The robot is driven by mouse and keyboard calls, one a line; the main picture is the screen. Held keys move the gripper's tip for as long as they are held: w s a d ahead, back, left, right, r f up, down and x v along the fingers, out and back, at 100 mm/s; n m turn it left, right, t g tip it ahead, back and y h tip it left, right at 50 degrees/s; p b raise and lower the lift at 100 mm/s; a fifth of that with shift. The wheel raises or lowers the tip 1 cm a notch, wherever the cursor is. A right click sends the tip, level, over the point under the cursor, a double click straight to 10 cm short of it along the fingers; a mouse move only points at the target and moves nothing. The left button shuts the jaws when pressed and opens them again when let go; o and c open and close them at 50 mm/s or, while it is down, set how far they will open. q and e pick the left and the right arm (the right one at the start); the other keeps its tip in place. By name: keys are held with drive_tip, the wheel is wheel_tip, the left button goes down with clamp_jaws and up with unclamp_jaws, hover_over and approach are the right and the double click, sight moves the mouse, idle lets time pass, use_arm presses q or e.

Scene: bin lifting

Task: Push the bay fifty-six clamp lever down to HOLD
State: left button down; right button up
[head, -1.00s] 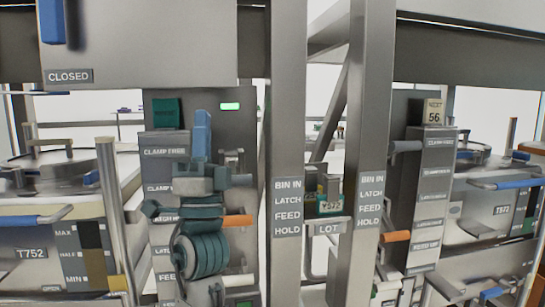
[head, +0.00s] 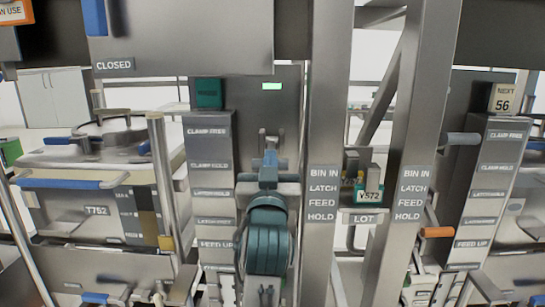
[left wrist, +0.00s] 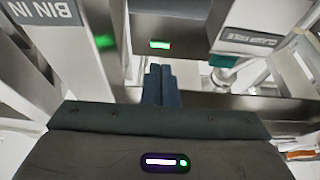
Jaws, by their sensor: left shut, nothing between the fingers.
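My left gripper (head: 270,158) is shut and empty. It stands in front of the left column's dark panel, just right of its clamp labels (head: 208,132). Its blue fingers also show in the left wrist view (left wrist: 162,84), pointing at the panel. A grey upright piece (head: 268,136) shows just behind the fingertips; whether they touch it is unclear. A sign with 56 (head: 502,98) tops the right column. A grey-blue clamp lever (head: 463,138) sticks out left there, near the CLAMP FREE label (head: 507,135). The left column's teal sign (head: 208,93) is unreadable. My right gripper is out of view.
An orange handle (head: 437,232) sits low by the right column. A green light (head: 271,86) shows on the panel. A bin marked T752 (head: 97,211) stands left.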

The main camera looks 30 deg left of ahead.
use_arm(q)
drive_tip(key=shift+w+a+f+p, duration=0.3)
drive_tip(key=shift+w+a, duration=0.2)
drive_tip(key=shift+w, duration=0.3)
drive_tip(key=shift+w+a+f+p, duration=0.35)
drive_tip(key=shift+w+a, duration=0.15)
drive_tip(key=shift+w, duration=0.25)
drive_tip(key=shift+w+a+f+p, duration=0.3)
drive_tip(key=shift+w+a, duration=0.2)
drive_tip(key=shift+w, duration=0.3)
